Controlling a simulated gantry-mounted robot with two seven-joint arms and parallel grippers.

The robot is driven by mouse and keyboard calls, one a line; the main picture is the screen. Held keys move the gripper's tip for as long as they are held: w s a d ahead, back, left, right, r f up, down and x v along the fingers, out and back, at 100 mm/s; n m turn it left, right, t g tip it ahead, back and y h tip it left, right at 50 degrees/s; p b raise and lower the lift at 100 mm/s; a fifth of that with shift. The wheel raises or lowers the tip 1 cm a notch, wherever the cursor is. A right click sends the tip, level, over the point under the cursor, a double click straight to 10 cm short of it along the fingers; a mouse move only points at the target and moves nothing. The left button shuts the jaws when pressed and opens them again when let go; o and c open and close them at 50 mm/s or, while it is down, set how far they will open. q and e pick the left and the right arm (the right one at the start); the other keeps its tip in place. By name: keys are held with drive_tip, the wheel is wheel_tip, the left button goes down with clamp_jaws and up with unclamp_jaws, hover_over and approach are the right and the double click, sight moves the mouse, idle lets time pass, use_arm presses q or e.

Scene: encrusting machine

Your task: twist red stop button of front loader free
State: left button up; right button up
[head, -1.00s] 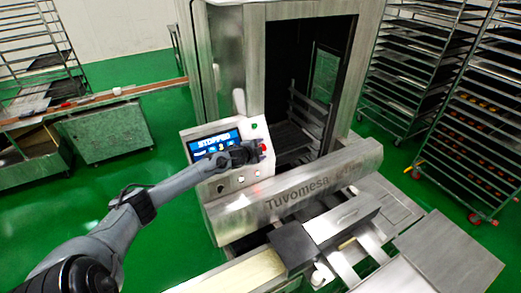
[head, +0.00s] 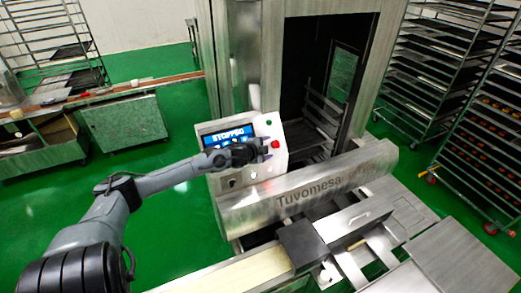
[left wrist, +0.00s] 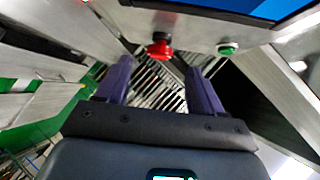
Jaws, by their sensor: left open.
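The red stop button (head: 275,144) sits on the right side of the front loader's control panel (head: 249,181), beside a screen (head: 229,136) reading "STOPPED". My left gripper (head: 265,150) is just left of the button in the head view. It is open and empty. In the left wrist view the red button (left wrist: 159,48) shows upright between the two purple fingers of the left gripper (left wrist: 159,66), just beyond their tips; the fingers do not touch it. The button's exact turn cannot be told. My right gripper is not in view.
A green button (left wrist: 227,48) sits beside the red one. The silver "Tuvomesa" housing (head: 310,190) lies below and right of the panel. The dark machine opening (head: 300,75) is behind.

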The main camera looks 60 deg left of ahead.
use_arm(q)
drive_tip(key=shift+v, duration=2.15)
